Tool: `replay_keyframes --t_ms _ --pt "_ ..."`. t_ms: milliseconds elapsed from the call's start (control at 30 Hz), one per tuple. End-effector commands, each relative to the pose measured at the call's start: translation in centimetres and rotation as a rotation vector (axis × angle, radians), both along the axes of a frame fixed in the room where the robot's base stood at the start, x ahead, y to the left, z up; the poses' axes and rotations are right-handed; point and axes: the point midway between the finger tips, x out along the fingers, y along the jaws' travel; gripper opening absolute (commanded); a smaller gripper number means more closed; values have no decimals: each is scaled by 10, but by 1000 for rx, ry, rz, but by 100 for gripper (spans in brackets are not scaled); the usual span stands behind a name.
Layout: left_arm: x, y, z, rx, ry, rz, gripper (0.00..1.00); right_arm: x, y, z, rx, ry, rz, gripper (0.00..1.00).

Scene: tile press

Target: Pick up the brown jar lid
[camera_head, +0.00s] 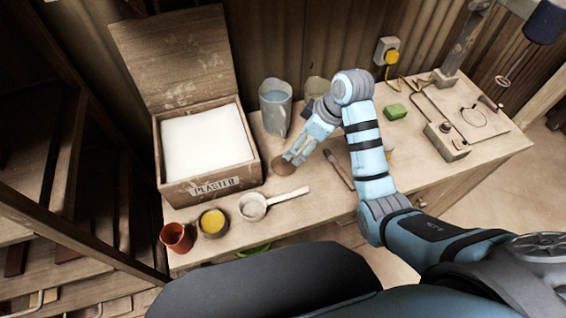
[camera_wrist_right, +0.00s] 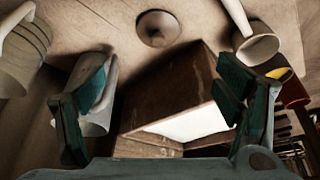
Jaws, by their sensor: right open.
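The brown jar lid (camera_head: 283,167) is a round disc with a small knob, lying flat on the wooden bench right of the plaster box. In the right wrist view the lid (camera_wrist_right: 157,29) shows whole at the top centre, beyond the fingertips. My right gripper (camera_head: 296,158) hovers close beside and above the lid in the head view, covering little of it. Its two fingers (camera_wrist_right: 160,82) are spread wide in the wrist view with nothing held between them. My left gripper is in neither view.
The plaster box (camera_head: 230,180) stands left of the lid. A jug (camera_head: 275,112) is behind it, a white ladle (camera_head: 253,207) in front. A yellow-filled bowl (camera_head: 213,222) and red jug (camera_head: 176,237) are front left. A dark stick (camera_head: 339,170) lies right. A green block (camera_head: 395,112) is farther right.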

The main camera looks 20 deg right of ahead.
Motion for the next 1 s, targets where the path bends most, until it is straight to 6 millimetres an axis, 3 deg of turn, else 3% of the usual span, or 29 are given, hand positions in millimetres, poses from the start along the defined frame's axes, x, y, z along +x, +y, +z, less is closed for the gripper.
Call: replay_keyframes --t_ms 200,600,867,1000 --pt "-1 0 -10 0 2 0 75 13 17 -57 1 6 0 84" --pt "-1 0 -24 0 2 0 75 36 37 -117 -1 4 -2 84" --pt "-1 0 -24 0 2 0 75 39 39 -123 -3 0 -4 84" --pt "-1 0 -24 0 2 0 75 39 39 -123 -2 1 -4 65"
